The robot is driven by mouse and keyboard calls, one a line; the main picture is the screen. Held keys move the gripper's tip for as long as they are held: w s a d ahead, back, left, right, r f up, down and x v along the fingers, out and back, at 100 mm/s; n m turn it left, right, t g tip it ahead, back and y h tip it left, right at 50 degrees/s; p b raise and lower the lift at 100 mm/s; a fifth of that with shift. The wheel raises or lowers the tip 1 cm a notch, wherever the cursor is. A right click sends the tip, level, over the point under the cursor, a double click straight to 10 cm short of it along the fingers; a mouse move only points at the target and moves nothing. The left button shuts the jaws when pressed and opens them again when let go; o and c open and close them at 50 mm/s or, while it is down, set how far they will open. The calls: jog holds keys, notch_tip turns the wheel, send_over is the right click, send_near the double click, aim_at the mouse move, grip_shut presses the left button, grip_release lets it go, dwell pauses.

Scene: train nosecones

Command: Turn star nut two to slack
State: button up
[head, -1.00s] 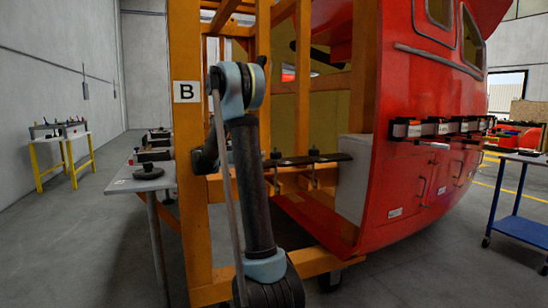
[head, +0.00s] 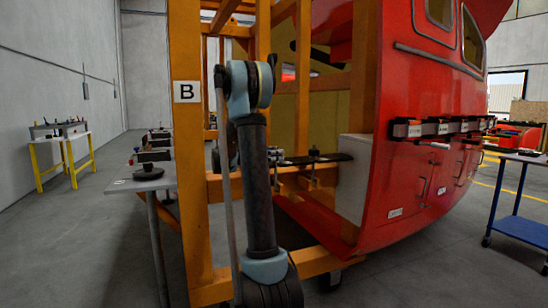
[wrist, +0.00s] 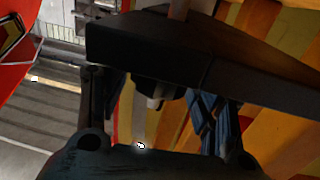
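A dark flat bar (head: 330,158) lies across the orange frame between the posts and the red shell. A dark star nut (head: 314,153) stands on it to the right of my arm, with a threaded rod below. My gripper (head: 276,157) is mostly hidden behind my arm, at the bar's left part, where another nut is covered. In the wrist view my gripper's fingers (wrist: 152,112) are spread apart. A dark knob-like piece (wrist: 155,92) shows between them, against a broad dark bar (wrist: 150,50). I see no finger touching it.
An orange post with a "B" sign (head: 187,91) stands left of my arm. The red nosecone shell (head: 425,185) is to the right. Open floor lies at far left.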

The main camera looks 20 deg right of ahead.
jog(key=c, duration=0.8)
jog(key=shift+n+t, duration=0.4)
jog(key=shift+t, duration=0.3)
jog(key=n+t, duration=0.3)
jog(key=t, duration=0.1)
jog(key=shift+s+t+y, duration=0.15)
jog(key=shift+t+y, duration=0.25)
jog(key=shift+n+t+y, duration=0.6)
jog(key=shift+n+t, duration=0.6)
jog(key=shift+t, duration=0.6)
jog(key=o, duration=1.1)
jog(key=shift+a, duration=0.1)
